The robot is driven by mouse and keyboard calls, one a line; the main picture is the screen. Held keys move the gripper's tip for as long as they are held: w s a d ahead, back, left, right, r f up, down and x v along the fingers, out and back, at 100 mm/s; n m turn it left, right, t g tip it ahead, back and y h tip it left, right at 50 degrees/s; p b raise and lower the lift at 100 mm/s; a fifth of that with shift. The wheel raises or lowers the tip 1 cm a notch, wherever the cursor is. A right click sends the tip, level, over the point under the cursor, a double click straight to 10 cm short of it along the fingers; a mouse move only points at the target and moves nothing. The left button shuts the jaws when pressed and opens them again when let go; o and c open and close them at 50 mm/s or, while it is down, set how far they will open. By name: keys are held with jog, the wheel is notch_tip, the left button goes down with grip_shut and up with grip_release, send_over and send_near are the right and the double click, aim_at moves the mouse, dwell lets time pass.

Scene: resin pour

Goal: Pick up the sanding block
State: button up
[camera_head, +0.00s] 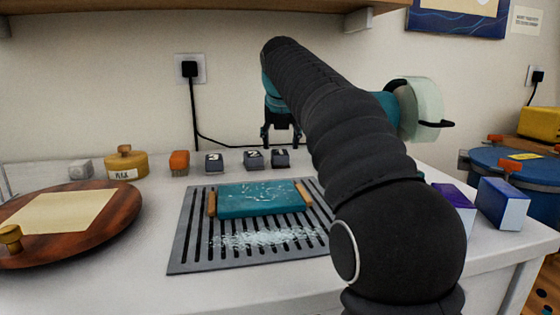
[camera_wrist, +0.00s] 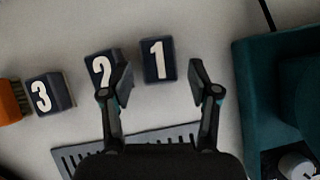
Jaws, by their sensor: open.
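Several small dark blocks stand in a row at the back of the table, with white numbers on top: block 3 (camera_head: 214,162), block 2 (camera_head: 253,159) and block 1 (camera_head: 280,158). No block is labelled as the sanding block, so I cannot tell by name which it is. My gripper (camera_head: 281,138) is open and empty, above the right end of the row. In the wrist view, block 1 (camera_wrist: 158,60) lies between the open fingertips (camera_wrist: 160,84) as seen from above. Block 2 (camera_wrist: 103,67) is partly covered by the left finger, and block 3 (camera_wrist: 49,94) is further left.
An orange-topped item (camera_head: 179,162) stands left of block 3. A slatted grey rack (camera_head: 188,250) with a teal slab (camera_head: 255,200) lies in front. A teal object (camera_wrist: 262,90) is to the right in the wrist view. Purple-and-white boxes (camera_head: 503,204) stand at right.

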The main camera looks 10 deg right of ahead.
aim_at(280, 152)
jog(key=x, duration=0.4)
jog(key=shift+a+f+b, duration=0.1)
jog(key=shift+f+b, duration=0.2)
jog(key=shift+b, duration=0.05)
jog(key=shift+c, duration=0.5)
jog(key=c, duration=0.9)
jog(key=shift+r, duration=0.15)
notch_tip(280, 152, up, 8)
jog(key=p, duration=0.3)
jog(key=shift+w+f, duration=0.1)
jog(key=shift+f, duration=0.1)
jog(key=shift+r, duration=1.05)
